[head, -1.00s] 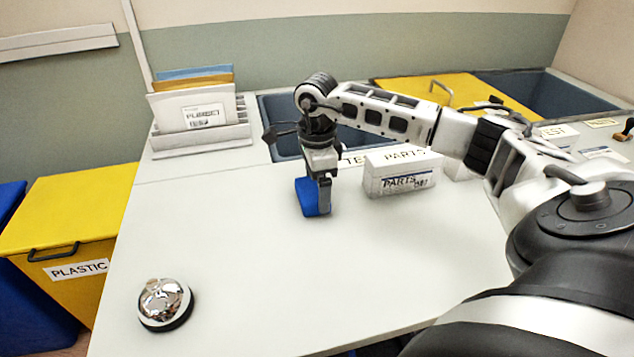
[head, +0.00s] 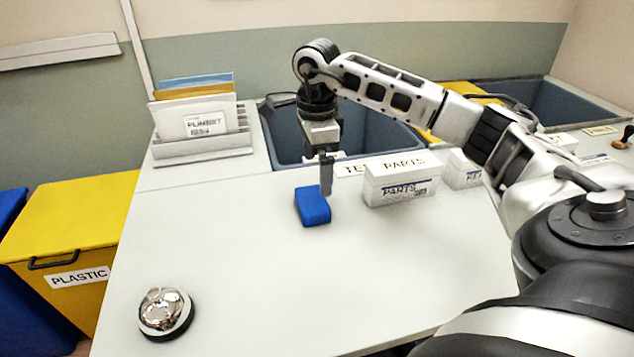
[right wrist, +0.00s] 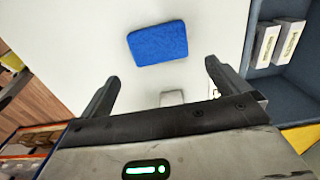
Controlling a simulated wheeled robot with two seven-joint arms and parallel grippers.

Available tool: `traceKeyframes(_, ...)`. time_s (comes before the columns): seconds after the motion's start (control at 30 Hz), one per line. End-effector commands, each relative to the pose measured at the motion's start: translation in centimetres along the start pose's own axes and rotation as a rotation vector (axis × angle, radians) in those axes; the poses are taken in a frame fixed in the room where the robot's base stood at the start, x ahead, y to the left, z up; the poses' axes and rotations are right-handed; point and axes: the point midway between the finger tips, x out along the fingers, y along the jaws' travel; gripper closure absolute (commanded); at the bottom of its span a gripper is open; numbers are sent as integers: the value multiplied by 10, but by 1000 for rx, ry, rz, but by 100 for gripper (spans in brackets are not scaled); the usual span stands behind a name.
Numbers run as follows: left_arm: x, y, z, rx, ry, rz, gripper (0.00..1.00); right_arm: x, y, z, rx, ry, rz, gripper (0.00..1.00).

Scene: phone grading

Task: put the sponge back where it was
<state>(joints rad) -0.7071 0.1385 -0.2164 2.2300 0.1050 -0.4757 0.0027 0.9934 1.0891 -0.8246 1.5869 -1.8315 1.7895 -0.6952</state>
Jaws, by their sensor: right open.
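The blue sponge (head: 312,207) lies flat on the pale table, left of the PARTS box. It also shows in the right wrist view (right wrist: 158,43), lying beyond the fingertips and touched by neither. My right gripper (head: 326,180) is above the table just behind the sponge, pointing down. In the right wrist view its two fingers (right wrist: 160,85) are spread wide with nothing between them. My left gripper is in neither view.
A white PARTS box (head: 400,182) stands right of the sponge. A dark blue bin (head: 385,140) is sunk behind it. A file rack (head: 203,149) stands back left, a chrome bell (head: 165,312) front left. The table's front middle is clear.

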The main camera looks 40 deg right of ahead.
Motion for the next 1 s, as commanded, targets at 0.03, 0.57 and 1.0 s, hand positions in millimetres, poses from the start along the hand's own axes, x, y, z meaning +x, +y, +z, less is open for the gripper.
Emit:
traceKeyframes(0.03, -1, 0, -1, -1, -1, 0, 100, -12, -1, 1, 0, -2, -4, 0)
traceKeyframes(0.57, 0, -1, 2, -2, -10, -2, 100, -48, 0, 0, 1, 0, 2, 0)
traceKeyframes(1.0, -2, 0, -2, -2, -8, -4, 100, -52, 0, 0, 0, 0, 1, 0)
